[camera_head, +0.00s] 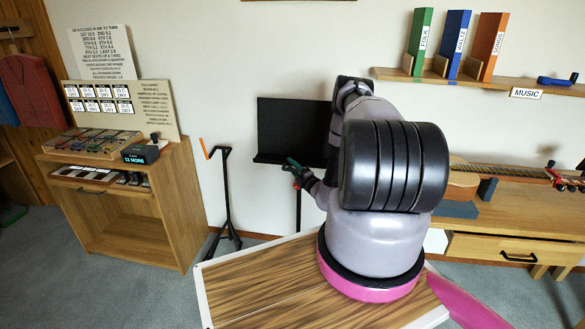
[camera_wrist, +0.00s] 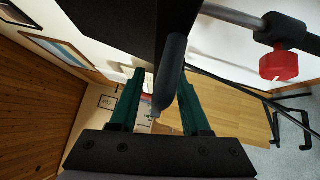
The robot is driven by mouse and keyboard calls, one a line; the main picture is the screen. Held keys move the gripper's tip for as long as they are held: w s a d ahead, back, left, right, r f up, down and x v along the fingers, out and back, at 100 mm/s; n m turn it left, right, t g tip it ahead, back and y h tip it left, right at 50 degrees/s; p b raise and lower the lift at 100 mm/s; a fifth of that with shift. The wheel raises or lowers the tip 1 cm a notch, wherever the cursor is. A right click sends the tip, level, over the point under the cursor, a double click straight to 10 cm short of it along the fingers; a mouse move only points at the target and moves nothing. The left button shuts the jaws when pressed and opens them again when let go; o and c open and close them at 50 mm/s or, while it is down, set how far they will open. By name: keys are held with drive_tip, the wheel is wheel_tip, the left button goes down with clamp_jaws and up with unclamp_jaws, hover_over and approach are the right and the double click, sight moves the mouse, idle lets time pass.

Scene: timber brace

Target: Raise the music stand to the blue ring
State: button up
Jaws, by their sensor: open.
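The music stand's black desk (camera_head: 285,125) stands against the white wall in the head view, partly hidden by my arm. Its thin post (camera_head: 298,212) shows below. My gripper (camera_head: 294,168), with green fingers, is at the desk's lower edge. In the wrist view the black desk (camera_wrist: 130,28) fills the upper part. A dark grey rounded bar (camera_wrist: 172,72) runs down between the open fingers of my gripper (camera_wrist: 162,88); I cannot tell whether they touch it. A grey rod (camera_wrist: 232,15) leads to a black collar with a red knob (camera_wrist: 279,64). I see no blue ring.
A thin black stand with an orange tip (camera_head: 226,190) is left of the music stand. A wooden cabinet (camera_head: 130,210) stands further left. On the right are a bench with a guitar (camera_head: 490,170) and a shelf (camera_head: 480,82) with three upright binders.

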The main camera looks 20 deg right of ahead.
clamp_jaws()
drive_tip(key=shift+w+r, duration=0.1)
idle(1.2)
